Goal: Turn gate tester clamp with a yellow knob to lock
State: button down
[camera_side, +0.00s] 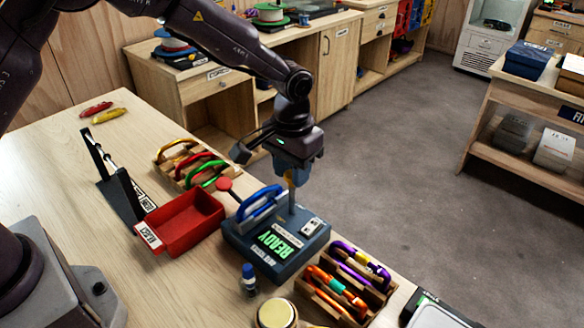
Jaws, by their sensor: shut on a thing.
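The gate tester (262,262) is a dark blue-grey box on the table with a lit green "READY" display (278,243). A blue carabiner (258,203) sits on its top, and a red-ended lever (224,184) rises beside it at the left. My gripper (290,174) points down over the tester's back right part. It is shut on the yellow knob (290,178) of the clamp, on a thin post (291,200). The fingers hide most of the knob, so its turn angle cannot be told.
A red bin (180,222) stands left of the tester. A wooden rack of carabiners (190,165) is behind it, and another rack (345,280) is at the front right. A small blue bottle (248,280) and a round tin (276,314) stand in front. The table's left side has free room.

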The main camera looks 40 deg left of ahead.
jog(key=n, duration=0.4)
jog(key=shift+n, duration=0.3)
jog(key=n, duration=0.9)
jog(key=shift+r+n, duration=0.1)
jog(key=shift+n, duration=1.8)
jog(key=c, duration=0.8)
grip_release()
notch_tip(320, 180, up, 13)
jog(key=shift+f, duration=0.1)
